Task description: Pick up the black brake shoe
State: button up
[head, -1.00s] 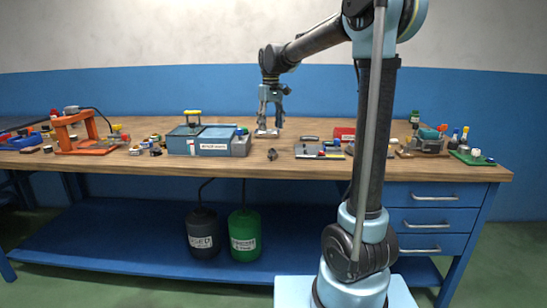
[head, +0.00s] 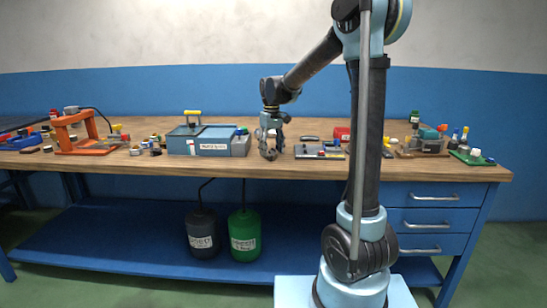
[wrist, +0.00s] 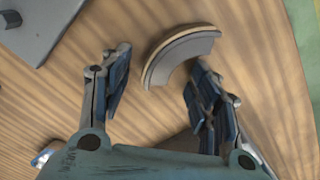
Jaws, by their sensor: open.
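The brake shoe (wrist: 186,50) is a curved dark grey piece with a tan outer rim, lying on the wooden bench in the wrist view. My gripper (wrist: 160,68) is open and empty, pointing down at it. The shoe's near end lies in the gap between the fingertips, close to the right finger; the rest arcs beyond the fingertips to the upper right. I cannot tell whether the right finger touches it. In the head view my gripper (head: 271,151) is low over the bench front, and I cannot make out the shoe separately there.
A grey tray (head: 318,151) stands right of my gripper, and a blue-grey box (head: 212,146) stands left. An orange press (head: 80,135) is farther left. The bench's front edge is close; the green floor (wrist: 306,30) shows beyond it in the wrist view.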

grip_shut()
jog(key=shift+r, duration=0.1)
dwell(0.3)
